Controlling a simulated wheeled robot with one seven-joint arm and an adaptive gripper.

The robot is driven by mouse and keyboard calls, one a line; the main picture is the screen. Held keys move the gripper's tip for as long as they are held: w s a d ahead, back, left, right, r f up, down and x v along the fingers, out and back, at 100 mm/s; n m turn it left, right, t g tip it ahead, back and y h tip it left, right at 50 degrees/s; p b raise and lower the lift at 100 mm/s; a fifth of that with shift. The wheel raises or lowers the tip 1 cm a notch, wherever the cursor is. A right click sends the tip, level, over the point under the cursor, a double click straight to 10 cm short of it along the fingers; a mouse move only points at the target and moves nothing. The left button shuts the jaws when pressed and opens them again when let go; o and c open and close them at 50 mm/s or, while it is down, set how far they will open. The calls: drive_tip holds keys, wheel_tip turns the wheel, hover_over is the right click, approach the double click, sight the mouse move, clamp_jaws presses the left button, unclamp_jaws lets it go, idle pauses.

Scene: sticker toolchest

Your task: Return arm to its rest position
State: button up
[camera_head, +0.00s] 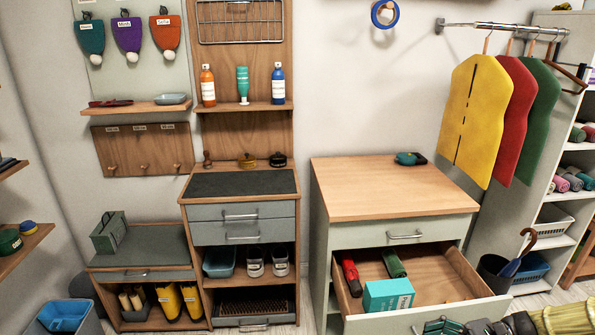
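My arm and gripper cannot be made out in the head view, so their pose and the gripper's opening are not shown. A wooden-topped chest (385,187) stands at centre right, with its upper drawer (405,233) shut. The drawer below (440,280) is pulled out. Inside it lie a red item (351,275) and a dark green item (393,263) at the back left. A teal box (388,295) lies at the front left of the drawer.
A teal-and-dark object (409,159) rests on the chest top, which is otherwise clear. Yellow, red and green garments hang from a rail (505,27) at right. A grey-topped cabinet (240,182) stands left of the chest. Partly cut-off items (475,325) line the bottom right edge.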

drive_tip(key=s+a+f+n+g+h+b, duration=0.1)
drive_tip(key=s+a+f+n+h+b, duration=0.2)
drive_tip(key=f, duration=0.6)
drive_tip(key=s+a+f+g+h, duration=0.1)
drive_tip(key=s+a+f+h, duration=0.35)
drive_tip(key=f, duration=0.45)
drive_tip(key=s+a+f+n+t+h+b, duration=0.3)
drive_tip(key=s+f+n+h+b, duration=0.55)
drive_tip(key=s+f+n, duration=0.7)
wheel_tip(320, 180, up, 17)
drive_tip(key=w+m+h+p, duration=0.1)
drive_tip(key=w+m+p, duration=0.1)
drive_tip(key=p, duration=1.8)
drive_tip(key=shift+f, duration=0.2)
